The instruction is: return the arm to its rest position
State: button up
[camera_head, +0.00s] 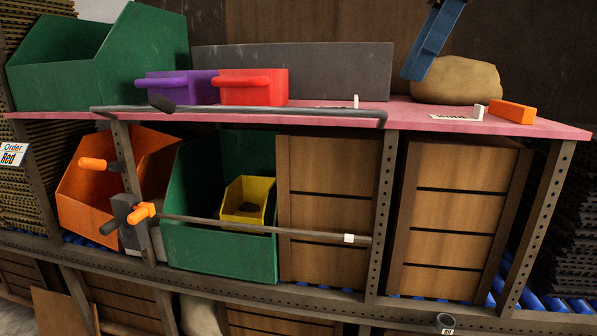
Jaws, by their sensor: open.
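I cannot make out my gripper or any link of my arm in the head camera view. The task names no other object. The view shows a shelf rack with a pink top board (410,116), seen from the front and slightly tilted.
On the board stand a green bin (60,80), a purple bin (178,86), a red bin (252,88), a tan sack (457,80) and an orange block (512,112). A blue object (434,40) is above the sack. Orange-handled levers (140,212) and a long bar (270,229) cross the front.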

notch_tip(320, 180, down, 24)
jog(key=w+m+h, duration=0.2)
jog(key=m, duration=0.7)
jog(key=s+f+m+h, duration=0.1)
jog(key=s+f+m, duration=0.2)
jog(key=s+f, duration=0.3)
jog(key=s+f+m+h, duration=0.1)
jog(key=s+f+m, duration=0.2)
jog(key=f, duration=1.2)
jog(key=s, duration=0.2)
jog(key=shift+s+d+f+m+t+h, duration=0.25)
jog(key=shift+s+f+m+t+h, duration=0.05)
jog(key=shift+s+f+m, duration=0.1)
jog(key=shift+w+r, duration=0.1)
jog(key=shift+c, duration=0.4)
